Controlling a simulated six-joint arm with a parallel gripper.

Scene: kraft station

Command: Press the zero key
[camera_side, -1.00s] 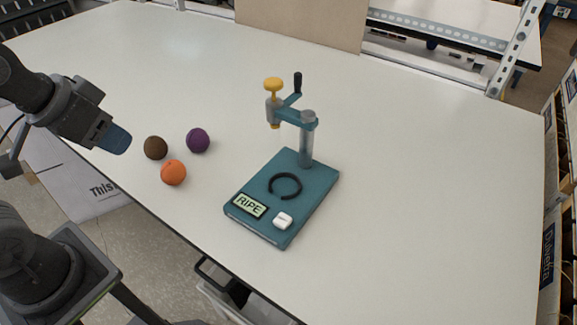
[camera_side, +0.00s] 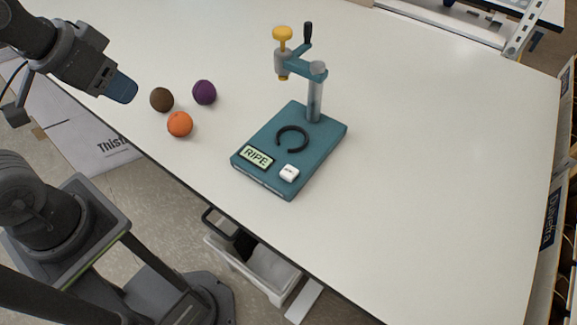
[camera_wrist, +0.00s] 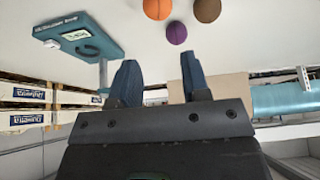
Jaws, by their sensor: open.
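The zero key is a small white key (camera_side: 289,173) at the front right corner of the teal tester base (camera_side: 318,160), beside a display (camera_side: 257,158) reading RIPE. A black open ring (camera_side: 293,139) lies on the base, and a post at the back carries an arm with a yellow knob (camera_side: 282,35). In the wrist view the tester (camera_wrist: 75,38) appears upside down at upper left, with the key (camera_wrist: 52,44) on its left edge. My gripper (camera_wrist: 158,80) is open and empty. In the side view it (camera_side: 125,88) is at the left, well apart from the key.
Brown (camera_side: 161,99), purple (camera_side: 204,92) and orange (camera_side: 180,124) balls sit between my gripper and the tester. The white table (camera_side: 420,170) is clear to the right of the tester. A bin (camera_side: 255,265) stands on the floor below the front edge.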

